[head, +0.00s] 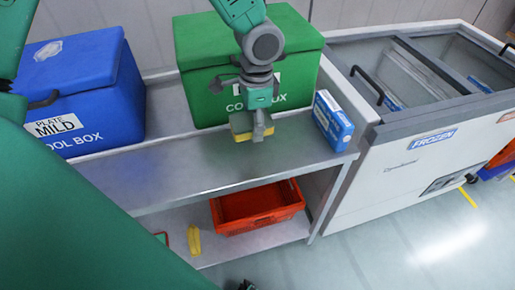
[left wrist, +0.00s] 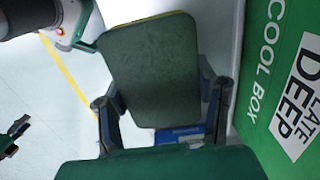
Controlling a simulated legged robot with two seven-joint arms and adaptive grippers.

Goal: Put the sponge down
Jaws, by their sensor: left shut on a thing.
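The sponge (head: 240,124), yellow with a dark green face, is at the top of the steel table, in front of the green cool box. My left gripper (head: 259,132) comes down from above and is shut on it. In the left wrist view the sponge's dark green face (left wrist: 155,70) fills the middle, between the two fingers (left wrist: 163,115). I cannot tell whether the sponge touches the tabletop. A dark gripper-like part (left wrist: 12,137), perhaps my right gripper, shows at the left edge of the left wrist view; its jaws are unclear.
The green cool box (head: 212,58) stands behind the sponge, a blue cool box (head: 85,85) to the left. A blue-and-white carton (head: 333,121) stands right. The front tabletop (head: 180,172) is clear. An orange tote (head: 258,217) and a yellow item (head: 194,241) are below. A freezer (head: 400,160) adjoins right.

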